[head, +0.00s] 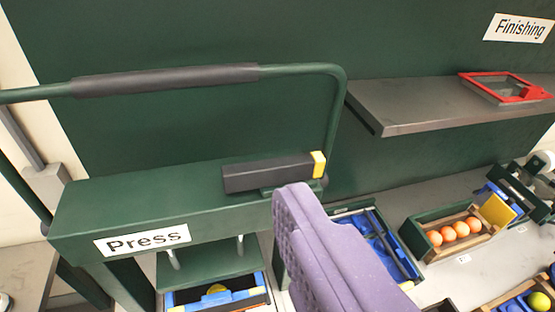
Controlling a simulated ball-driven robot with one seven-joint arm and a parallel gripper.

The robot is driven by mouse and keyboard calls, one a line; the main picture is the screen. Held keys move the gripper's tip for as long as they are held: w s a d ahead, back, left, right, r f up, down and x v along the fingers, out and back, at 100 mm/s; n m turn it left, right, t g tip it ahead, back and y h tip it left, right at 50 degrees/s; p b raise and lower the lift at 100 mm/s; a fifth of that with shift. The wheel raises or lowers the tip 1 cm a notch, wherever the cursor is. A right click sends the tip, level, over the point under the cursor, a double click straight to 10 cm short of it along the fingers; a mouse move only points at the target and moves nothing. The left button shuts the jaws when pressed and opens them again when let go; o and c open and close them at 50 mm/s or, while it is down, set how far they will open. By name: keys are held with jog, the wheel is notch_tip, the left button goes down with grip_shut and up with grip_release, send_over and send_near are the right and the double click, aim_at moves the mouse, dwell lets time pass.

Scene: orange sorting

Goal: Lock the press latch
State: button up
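The press (75,212) is a dark green frame with a white "Press" sign (142,239) on its front beam. A black bar with a yellow end, which looks like the latch (262,174), lies along the top of the beam at its right end. A green tube handle with a dark grey grip (165,79) is raised above the beam. My purple gripper (292,196) comes in from below, its tip just below the latch in the picture; I cannot tell whether they touch. Its fingers overlap from this angle, so the opening is hidden.
A blue and black fixture (218,294) sits under the press plate. To the right are a blue-lined tool tray (372,242) and a wooden crate of oranges (430,251). A grey shelf (420,104) holds a red frame (505,88) below a "Finishing" sign (520,28).

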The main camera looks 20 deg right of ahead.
jog(key=shift+c, duration=0.5)
